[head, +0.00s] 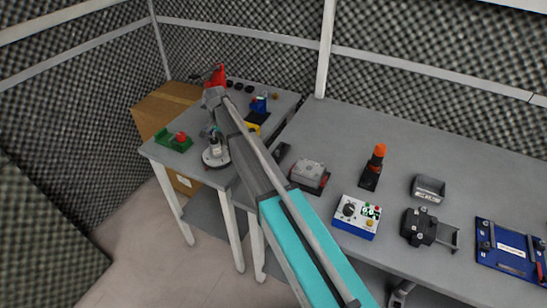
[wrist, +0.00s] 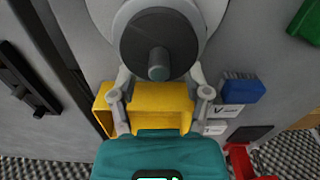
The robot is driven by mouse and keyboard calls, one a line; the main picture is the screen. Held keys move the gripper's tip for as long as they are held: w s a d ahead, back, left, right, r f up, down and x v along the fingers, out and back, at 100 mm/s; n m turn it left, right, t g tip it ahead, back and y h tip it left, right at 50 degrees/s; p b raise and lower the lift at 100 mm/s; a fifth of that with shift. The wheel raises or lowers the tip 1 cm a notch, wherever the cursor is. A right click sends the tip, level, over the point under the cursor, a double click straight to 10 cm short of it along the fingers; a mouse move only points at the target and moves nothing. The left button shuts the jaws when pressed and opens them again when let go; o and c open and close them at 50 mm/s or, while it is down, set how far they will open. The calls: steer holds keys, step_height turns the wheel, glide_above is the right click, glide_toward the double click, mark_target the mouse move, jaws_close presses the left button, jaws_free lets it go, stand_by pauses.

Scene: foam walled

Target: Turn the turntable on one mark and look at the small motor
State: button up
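The turntable (head: 215,162) is a pale round disc near the front edge of the left table. In the wrist view its pale disc (wrist: 213,12) fills the top middle. The small motor (wrist: 160,35) is a dark round body with a grey shaft stub facing the camera, on the disc. In the head view the motor spot is small and partly crowded by my arm. My gripper (wrist: 159,76) has its fingers apart, with the tips near the disc's lower edge in the wrist view. A yellow block (wrist: 160,105) shows between the fingers; I see no clear grip on it. The turntable's marks cannot be made out.
A green fixture (head: 173,141) stands left of the turntable. A blue block (wrist: 243,91) and white labels lie beside the yellow block. A red object (head: 217,76) stands at the back. The right table holds an orange-topped post (head: 376,160) and a control box (head: 356,217).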

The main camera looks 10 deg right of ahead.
steer(key=m, duration=0.1)
steer(key=s+d+m, duration=0.1)
steer(key=m, duration=0.2)
steer(key=shift+s+d+m, duration=0.15)
steer(key=shift+s+m, duration=0.1)
steer(key=shift+m, duration=0.05)
steer(key=m, duration=0.1)
steer(key=s+m, duration=0.1)
steer(key=m, duration=0.1)
steer(key=s+m, duration=0.1)
steer(key=m, duration=0.1)
steer(key=shift+d, duration=0.4)
step_height(320, 180, up, 14)
steer(key=p, duration=1.4)
steer(key=s+d+f+n+b, duration=0.3)
steer(key=s+d+n, duration=0.2)
steer(key=s, duration=0.4)
steer(key=s+d+f+n+b, duration=0.3)
steer(key=s+d+n, duration=0.3)
steer(key=s+d, duration=0.2)
steer(key=shift+s+d, duration=0.3)
steer(key=shift+s, duration=0.05)
steer(key=s+d+n, duration=0.4)
steer(key=s+n, duration=0.1)
steer(key=s, duration=0.3)
steer(key=shift+s, duration=0.35)
